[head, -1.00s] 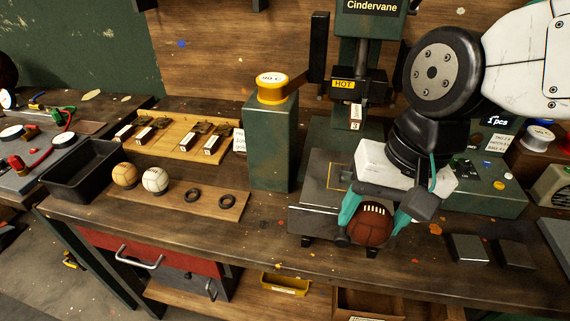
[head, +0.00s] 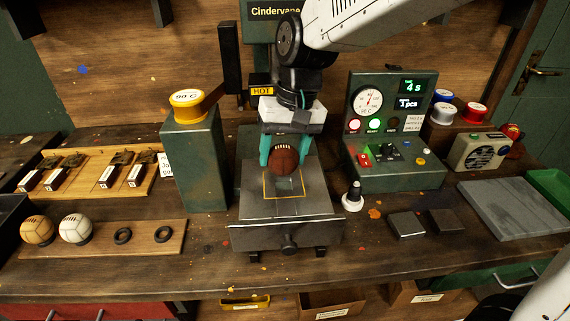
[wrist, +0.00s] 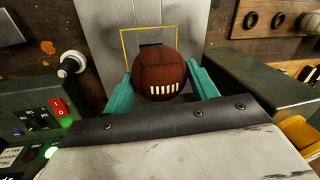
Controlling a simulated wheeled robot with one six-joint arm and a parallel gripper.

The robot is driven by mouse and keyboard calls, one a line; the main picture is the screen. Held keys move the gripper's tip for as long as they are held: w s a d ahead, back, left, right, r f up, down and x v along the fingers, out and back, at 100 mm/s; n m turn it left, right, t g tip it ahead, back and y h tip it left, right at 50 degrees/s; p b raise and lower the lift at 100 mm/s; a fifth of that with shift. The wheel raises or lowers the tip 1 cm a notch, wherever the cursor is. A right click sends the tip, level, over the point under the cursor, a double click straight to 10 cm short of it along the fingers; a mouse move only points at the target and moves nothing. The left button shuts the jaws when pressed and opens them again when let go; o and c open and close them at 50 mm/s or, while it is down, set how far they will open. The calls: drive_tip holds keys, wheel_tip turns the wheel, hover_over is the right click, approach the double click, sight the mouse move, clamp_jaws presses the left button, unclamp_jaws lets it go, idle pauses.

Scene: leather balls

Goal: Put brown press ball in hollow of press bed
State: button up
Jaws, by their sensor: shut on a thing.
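The brown press ball (head: 284,158) has white lacing and sits between the teal fingers of my gripper (head: 284,160), which is shut on it. The ball also shows in the wrist view (wrist: 160,76), with a teal finger on each side. The press bed (head: 258,205) is a grey metal plate with a yellow square outline and a drawer-like front with a knob. In the head view the ball is over the back part of the outline. A dark patch shows inside the outline, partly hidden by the ball. I cannot tell whether the ball touches the bed.
A green post with a yellow-rimmed cap (head: 188,102) stands left of the bed. A control box (head: 393,172) and a black-and-white knob (head: 353,196) are at the right. A wooden board (head: 160,240) holds two pale balls and dark rings. The HOT-labelled press stands behind.

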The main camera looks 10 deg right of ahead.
sight(284, 166)
drive_tip(key=shift+w+f, duration=0.15)
drive_tip(key=shift+f, duration=1.6)
drive_tip(key=shift+f, duration=0.1)
drive_tip(key=o, duration=1)
drive_tip(key=shift+o, duration=0.2)
drive_tip(key=r, duration=0.4)
drive_tip(key=d+r, duration=0.1)
drive_tip(key=r, duration=0.2)
drive_tip(key=d+r, duration=0.1)
drive_tip(key=r, duration=0.3)
drive_tip(key=shift+w+d+r, duration=0.15)
drive_tip(key=shift+r, duration=0.2)
drive_tip(key=shift+d+r, duration=0.1)
drive_tip(key=shift+r, duration=0.05)
drive_tip(key=s+d+f+m+h, duration=0.1)
drive_tip(key=s+d+f, duration=0.1)
drive_tip(key=s+d, duration=0.7)
drive_tip(key=s+d+f+t+h, duration=0.1)
drive_tip(key=s+d+f, duration=0.1)
drive_tip(key=s+d, duration=0.7)
drive_tip(key=shift+s+d+f+m+t, duration=0.3)
drive_tip(key=shift+s+m, duration=0.1)
drive_tip(key=shift+s, duration=0.85)
